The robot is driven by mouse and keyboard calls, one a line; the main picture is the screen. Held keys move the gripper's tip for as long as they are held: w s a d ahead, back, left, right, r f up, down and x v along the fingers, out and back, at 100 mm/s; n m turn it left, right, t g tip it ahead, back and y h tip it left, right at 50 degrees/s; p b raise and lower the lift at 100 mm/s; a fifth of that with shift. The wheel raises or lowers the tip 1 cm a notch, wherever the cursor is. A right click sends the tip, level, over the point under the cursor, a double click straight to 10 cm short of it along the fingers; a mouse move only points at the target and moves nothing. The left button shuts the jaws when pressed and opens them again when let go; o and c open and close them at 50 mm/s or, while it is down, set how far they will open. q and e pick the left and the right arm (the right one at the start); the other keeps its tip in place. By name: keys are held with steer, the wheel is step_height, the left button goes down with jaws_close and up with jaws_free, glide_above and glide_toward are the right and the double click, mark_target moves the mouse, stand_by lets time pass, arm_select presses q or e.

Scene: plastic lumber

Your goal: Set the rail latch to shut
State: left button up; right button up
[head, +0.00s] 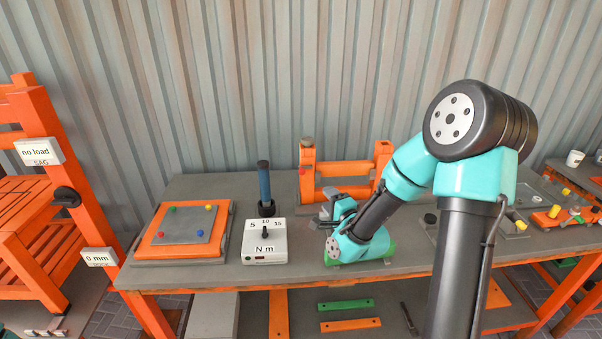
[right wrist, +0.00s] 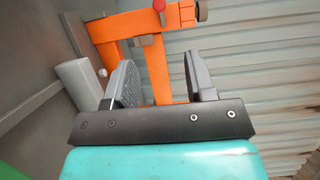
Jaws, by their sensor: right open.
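An orange rail frame (head: 345,172) stands at the back of the bench, with two posts and crossbars. A small red knob (head: 303,172) is on its left post; it also shows in the right wrist view (right wrist: 158,5). I cannot tell for sure which part is the latch or how it is set. My right gripper (head: 338,205) is in front of the frame, and my arm hides part of it. In the right wrist view my right gripper (right wrist: 160,84) is open and empty, with the orange frame (right wrist: 156,65) beyond its fingers. My left gripper is not in view.
A torque box (head: 266,243) marked N m and a blue-handled tool (head: 264,185) stand left of my gripper. An orange tray (head: 154,243) with a grey pegged plate lies farther left. A green piece (head: 375,249) is under my wrist. An orange slatted bench (head: 40,150) stands far left.

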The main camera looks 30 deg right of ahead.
mark_target(303, 173)
steer(key=w, duration=1.7)
steer(key=shift+w+d, duration=0.2)
steer(key=shift+d, duration=0.2)
jaws_close()
